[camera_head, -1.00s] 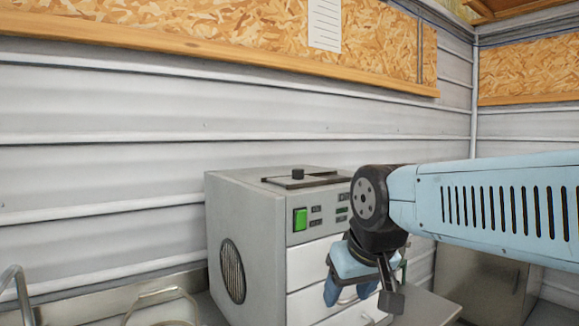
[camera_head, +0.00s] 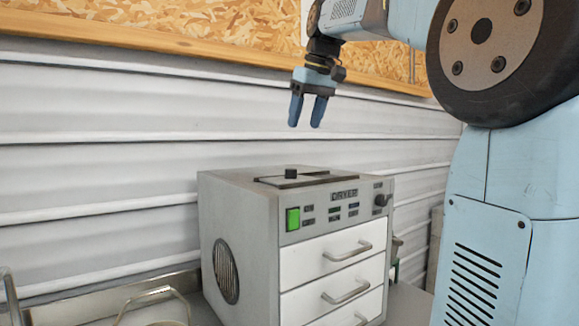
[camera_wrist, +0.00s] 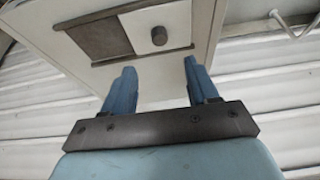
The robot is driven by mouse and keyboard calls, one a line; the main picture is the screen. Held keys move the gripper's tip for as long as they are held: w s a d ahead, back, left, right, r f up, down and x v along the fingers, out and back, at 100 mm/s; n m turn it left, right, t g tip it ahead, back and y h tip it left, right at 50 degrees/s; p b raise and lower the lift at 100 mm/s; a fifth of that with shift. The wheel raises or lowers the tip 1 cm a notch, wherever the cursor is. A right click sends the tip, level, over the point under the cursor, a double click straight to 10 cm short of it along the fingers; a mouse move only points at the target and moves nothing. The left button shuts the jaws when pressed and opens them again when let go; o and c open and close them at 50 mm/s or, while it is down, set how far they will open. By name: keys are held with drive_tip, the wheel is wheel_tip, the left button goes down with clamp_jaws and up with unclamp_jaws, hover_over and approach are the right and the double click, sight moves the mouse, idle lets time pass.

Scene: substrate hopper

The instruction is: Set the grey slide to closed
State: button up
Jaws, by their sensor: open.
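The grey slide (camera_head: 305,179) lies in a dark frame on top of the grey dryer (camera_head: 250,193). A black knob (camera_head: 291,174) stands up near the frame's left end. In the wrist view the same knob (camera_wrist: 159,36) is towards the right of the frame, by a pale patch (camera_wrist: 143,27), with a dark patch (camera_wrist: 101,38) to the left. I cannot tell surely which patch is plate and which is opening. My gripper (camera_head: 305,125) is open and empty, pointing down above the dryer top, apart from the knob. Its fingers (camera_wrist: 160,66) show in the wrist view, the knob beyond them.
The dryer's front has a green button (camera_head: 293,218), a dark dial (camera_head: 381,200) and white drawers (camera_head: 340,250) with handles. The ribbed wall (camera_head: 100,130) stands behind. A metal tray (camera_head: 100,306) is at lower left. The air above the dryer is clear.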

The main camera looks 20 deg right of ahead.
sight(292, 169)
drive_tip(key=x, duration=1.3)
drive_tip(key=shift+w, duration=0.3)
drive_tip(key=shift+c, duration=0.4)
clamp_jaws()
